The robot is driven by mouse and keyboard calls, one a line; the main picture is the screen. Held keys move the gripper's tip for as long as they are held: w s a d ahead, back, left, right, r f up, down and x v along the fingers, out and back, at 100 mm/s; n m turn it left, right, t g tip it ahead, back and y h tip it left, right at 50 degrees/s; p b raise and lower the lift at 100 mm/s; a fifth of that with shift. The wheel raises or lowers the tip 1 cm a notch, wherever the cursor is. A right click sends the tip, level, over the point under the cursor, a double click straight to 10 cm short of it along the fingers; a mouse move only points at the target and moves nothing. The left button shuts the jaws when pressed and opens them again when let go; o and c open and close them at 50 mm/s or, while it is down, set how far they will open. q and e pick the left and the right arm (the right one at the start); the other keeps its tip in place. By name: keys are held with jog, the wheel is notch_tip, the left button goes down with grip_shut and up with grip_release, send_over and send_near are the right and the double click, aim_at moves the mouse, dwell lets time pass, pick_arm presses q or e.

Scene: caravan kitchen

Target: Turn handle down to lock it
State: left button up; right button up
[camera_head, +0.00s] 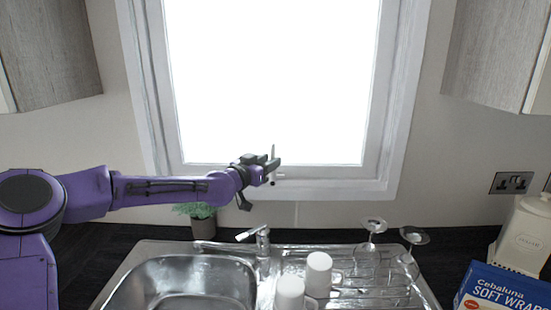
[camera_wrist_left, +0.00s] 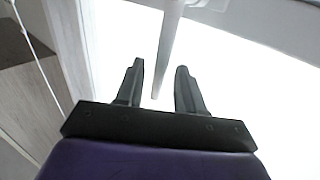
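The window handle (camera_head: 272,151) is on the lower frame of the window, and its lever shows as a thin upright piece at my left gripper. My left gripper (camera_head: 270,163) is in front of the lower window frame, its arm coming in from the left. In the left wrist view the grey handle (camera_wrist_left: 168,45) passes between the two fingertips (camera_wrist_left: 160,67). The fingers are open, with visible gaps on both sides of the lever. Part of the handle is hidden behind the gripper in the head view. My right gripper is not in view.
Below the window are a metal sink (camera_head: 185,279) with a tap (camera_head: 262,240), a potted plant (camera_head: 203,220), white mugs (camera_head: 318,275) and upturned glasses (camera_head: 410,259). A blue box (camera_head: 500,291) is at the right. Wall cupboards (camera_head: 50,55) flank the window.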

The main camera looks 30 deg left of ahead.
pick_arm(q)
jog(key=shift+w+d+r+p, duration=0.1)
jog(key=shift+w+r+p, duration=0.05)
jog(key=shift+w, duration=0.35)
jog(key=shift+w+r+p, duration=0.1)
jog(key=shift+w+p, duration=0.05)
jog(key=shift+w, duration=0.3)
jog(key=shift+w+f, duration=0.15)
jog(key=shift+w, duration=0.35)
grip_shut()
jog(key=shift+d, duration=0.1)
